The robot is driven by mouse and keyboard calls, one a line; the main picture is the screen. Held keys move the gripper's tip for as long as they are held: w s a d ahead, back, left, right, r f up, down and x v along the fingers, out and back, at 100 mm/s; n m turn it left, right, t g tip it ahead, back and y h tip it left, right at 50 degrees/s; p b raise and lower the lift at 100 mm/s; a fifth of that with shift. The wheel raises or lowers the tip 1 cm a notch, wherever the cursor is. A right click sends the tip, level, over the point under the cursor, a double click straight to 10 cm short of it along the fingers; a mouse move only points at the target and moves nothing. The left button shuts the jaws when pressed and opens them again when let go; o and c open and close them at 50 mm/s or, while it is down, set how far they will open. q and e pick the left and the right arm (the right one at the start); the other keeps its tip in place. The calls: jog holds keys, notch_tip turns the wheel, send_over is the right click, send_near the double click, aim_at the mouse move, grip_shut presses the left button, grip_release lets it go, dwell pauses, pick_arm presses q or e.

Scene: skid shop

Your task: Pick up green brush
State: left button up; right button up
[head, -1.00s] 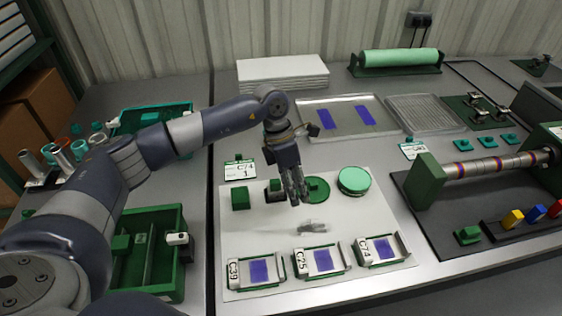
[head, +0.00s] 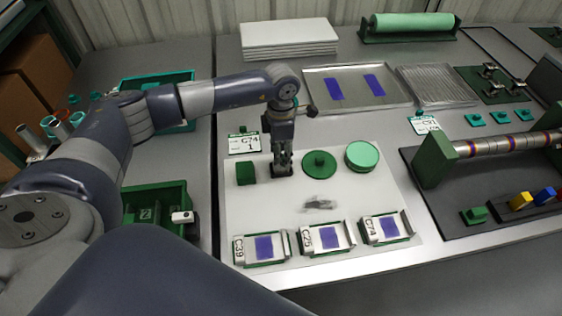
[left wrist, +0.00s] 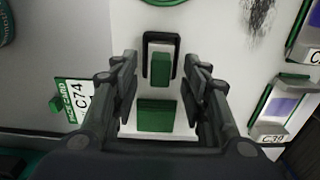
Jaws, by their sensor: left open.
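My left gripper (head: 281,170) points down over the white mat, between a green block (head: 246,173) and a green disc with a knob (head: 319,165). Its jaws are open; in the left wrist view the two fingers (left wrist: 161,75) stand apart with nothing gripped. The green block also shows in the wrist view (left wrist: 155,116), nearer the palm. I cannot tell for certain which green piece is the brush. My right gripper is not in view.
A round green pad (head: 362,156) lies right of the disc. A C74 card (head: 244,143) stands behind the block. Several trays with purple pieces (head: 325,237) line the mat's front. A dark smudge (head: 319,203) marks the otherwise clear middle. A metal tray (head: 355,93) lies behind.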

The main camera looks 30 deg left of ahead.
pick_arm(q)
notch_tip(320, 180, down, 2)
jog(key=shift+f, duration=0.2)
grip_shut()
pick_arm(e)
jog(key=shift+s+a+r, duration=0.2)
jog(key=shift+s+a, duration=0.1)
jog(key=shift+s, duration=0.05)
pick_arm(q)
jog(key=shift+r, duration=0.1)
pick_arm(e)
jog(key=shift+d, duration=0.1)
